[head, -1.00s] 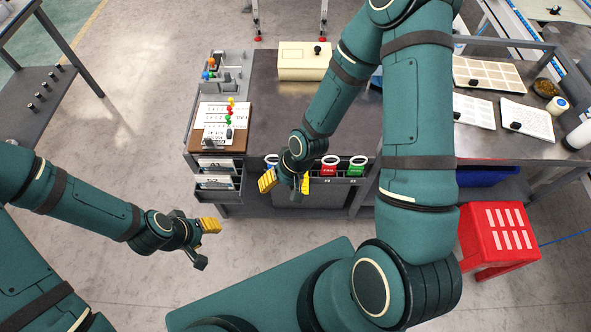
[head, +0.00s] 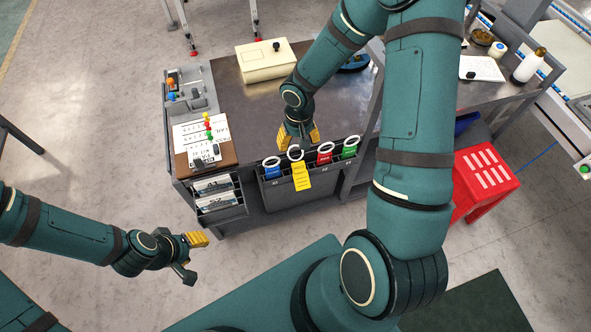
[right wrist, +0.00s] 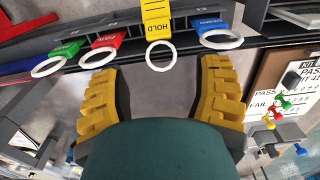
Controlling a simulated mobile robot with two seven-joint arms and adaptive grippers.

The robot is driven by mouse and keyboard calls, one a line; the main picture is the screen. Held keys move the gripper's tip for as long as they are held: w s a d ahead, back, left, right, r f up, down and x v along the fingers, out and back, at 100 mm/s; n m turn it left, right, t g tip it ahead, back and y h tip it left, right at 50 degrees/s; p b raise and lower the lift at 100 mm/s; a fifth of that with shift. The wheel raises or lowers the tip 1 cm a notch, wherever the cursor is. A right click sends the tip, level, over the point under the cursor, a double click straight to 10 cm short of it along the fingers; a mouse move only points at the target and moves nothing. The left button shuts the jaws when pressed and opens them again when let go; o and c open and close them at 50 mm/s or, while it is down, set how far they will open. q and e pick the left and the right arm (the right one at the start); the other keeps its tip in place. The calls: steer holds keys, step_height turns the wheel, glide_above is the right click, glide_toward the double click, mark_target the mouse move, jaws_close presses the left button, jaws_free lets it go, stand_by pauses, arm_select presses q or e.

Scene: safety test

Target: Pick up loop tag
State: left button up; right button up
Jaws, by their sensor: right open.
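A yellow tag (head: 301,176) with a white ring hangs at the front of a dark rack (head: 325,179) on the table edge. It reads HOLD in the right wrist view (right wrist: 158,22). Blue (head: 272,172), red (head: 325,157) and green (head: 349,151) tags with white rings sit beside it. My right gripper (head: 298,138) is open and empty just behind the rack. In the right wrist view its fingers (right wrist: 160,72) stand either side of the yellow tag's ring, without visible contact. My left gripper (head: 192,257) is open and empty over the floor, left of the table.
The dark table (head: 240,102) carries a cream box (head: 265,61), a board with colored knobs (head: 205,143) and a grey fixture (head: 188,92). Trays with papers (head: 217,200) hang left of the rack. A red stool (head: 486,178) stands at right. Open floor lies at left.

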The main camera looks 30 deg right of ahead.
steer(key=b, duration=0.2)
glide_above(299, 166)
step_height(299, 166, down, 7)
steer(key=shift+f, duration=0.15)
steer(key=shift+f+b, duration=0.85)
steer(key=shift+f, duration=2.4)
steer(key=c, duration=0.8)
